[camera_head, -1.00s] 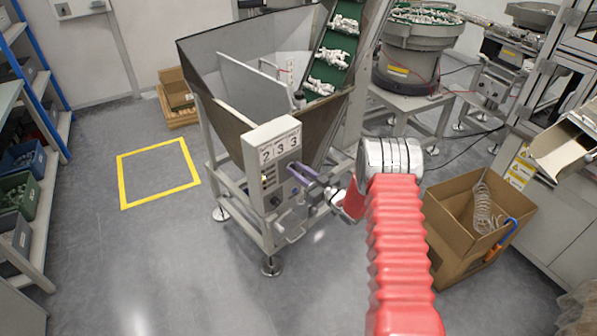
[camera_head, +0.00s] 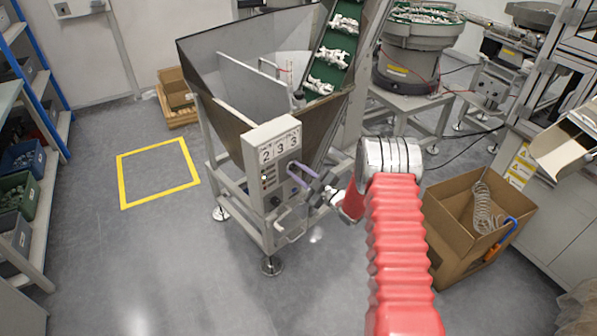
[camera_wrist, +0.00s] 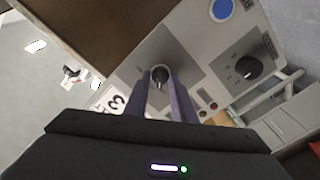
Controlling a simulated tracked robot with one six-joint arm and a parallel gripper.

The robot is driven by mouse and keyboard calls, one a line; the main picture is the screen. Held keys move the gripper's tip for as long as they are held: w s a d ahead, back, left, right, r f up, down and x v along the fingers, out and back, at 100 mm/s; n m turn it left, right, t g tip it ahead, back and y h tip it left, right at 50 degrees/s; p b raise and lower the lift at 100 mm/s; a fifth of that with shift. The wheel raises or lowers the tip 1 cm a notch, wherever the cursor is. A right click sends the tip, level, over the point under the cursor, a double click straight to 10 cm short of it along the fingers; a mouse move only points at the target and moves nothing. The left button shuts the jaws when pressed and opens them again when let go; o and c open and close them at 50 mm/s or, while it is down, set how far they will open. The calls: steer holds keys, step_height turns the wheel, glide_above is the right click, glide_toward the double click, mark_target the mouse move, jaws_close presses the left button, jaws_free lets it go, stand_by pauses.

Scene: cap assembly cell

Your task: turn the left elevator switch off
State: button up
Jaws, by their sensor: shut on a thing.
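The grey control box (camera_head: 262,150) with number labels is on the front of the hopper frame. My gripper (camera_head: 291,168) is at its front face, with its purple fingers reaching the panel. In the wrist view, the fingertips (camera_wrist: 160,78) are shut on a rotary switch (camera_wrist: 160,73) with a dark handle and pale ring; the fingers partly hide it. Another black rotary knob (camera_wrist: 248,68) sits on the same panel to the right, clear of the fingers. I cannot read the panel text that would name the switches.
A blue round button (camera_wrist: 222,9) and small indicator lights (camera_wrist: 208,107) are on the panel. The steel hopper (camera_head: 225,85) rises behind the box. An open cardboard box (camera_head: 455,225) stands right of my arm.

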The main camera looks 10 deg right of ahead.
steer(key=shift+d+n, duration=0.15)
steer(key=shift+n, duration=0.45)
steer(key=o, duration=1)
steer(key=v, duration=1.3)
steer(key=shift+s+d+f, duration=0.1)
steer(key=shift+s, duration=0.3)
